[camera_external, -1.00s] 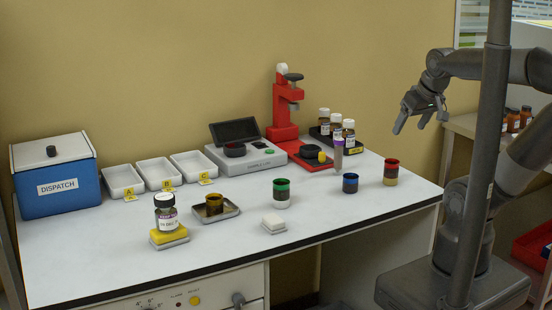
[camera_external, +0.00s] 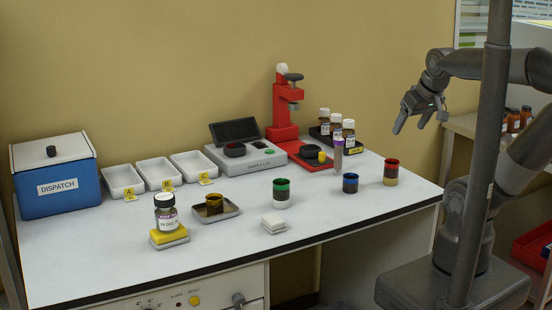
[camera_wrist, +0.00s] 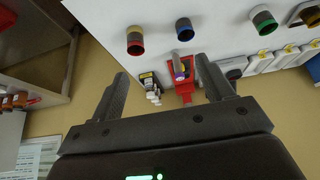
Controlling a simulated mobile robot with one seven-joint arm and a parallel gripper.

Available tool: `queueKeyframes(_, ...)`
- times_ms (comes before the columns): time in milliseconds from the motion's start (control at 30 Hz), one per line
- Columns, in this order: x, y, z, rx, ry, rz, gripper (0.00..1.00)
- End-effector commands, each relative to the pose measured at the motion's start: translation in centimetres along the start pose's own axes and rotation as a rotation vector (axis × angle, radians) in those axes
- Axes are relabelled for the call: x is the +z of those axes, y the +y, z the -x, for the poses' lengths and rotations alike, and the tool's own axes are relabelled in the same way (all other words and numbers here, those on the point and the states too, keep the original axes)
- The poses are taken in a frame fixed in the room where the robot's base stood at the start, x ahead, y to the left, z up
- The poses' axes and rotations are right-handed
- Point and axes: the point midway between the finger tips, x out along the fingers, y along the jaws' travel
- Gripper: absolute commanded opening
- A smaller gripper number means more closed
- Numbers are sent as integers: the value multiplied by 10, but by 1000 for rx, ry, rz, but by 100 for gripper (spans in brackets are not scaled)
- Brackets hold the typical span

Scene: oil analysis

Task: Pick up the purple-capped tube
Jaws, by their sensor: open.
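The purple-capped tube (camera_external: 338,152) stands upright on the bench, in front of the white-capped bottles and just right of the red press base. In the wrist view the tube (camera_wrist: 180,68) shows between my fingers but farther off, its purple cap toward the camera. My gripper (camera_external: 419,124) is open and empty, raised in the air to the right of the tube, well apart from it. In the wrist view its two fingers (camera_wrist: 165,88) are spread wide with nothing between them.
A red-rimmed cup (camera_external: 391,174), a blue-rimmed cup (camera_external: 350,184) and a green-rimmed cup (camera_external: 282,195) stand along the front. White-capped bottles (camera_external: 348,133) and a red press (camera_external: 283,110) stand behind the tube. The bench's right front (camera_external: 410,190) is clear.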

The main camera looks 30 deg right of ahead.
Motion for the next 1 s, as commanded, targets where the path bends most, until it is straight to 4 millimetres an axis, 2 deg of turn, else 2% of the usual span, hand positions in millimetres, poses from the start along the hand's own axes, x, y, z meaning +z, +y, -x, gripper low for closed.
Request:
queueKeyframes(233, 0, 0, 0, 0, 0, 0, 72)
queueKeyframes(500, 0, 0, 0, 0, 0, 0, 53)
queueKeyframes(733, -1, 0, 0, 0, -1, -1, 53)
queueKeyframes(867, -13, 0, -6, 3, -10, -9, 53)
queueKeyframes(1000, -42, 0, -21, 13, -28, -29, 53)
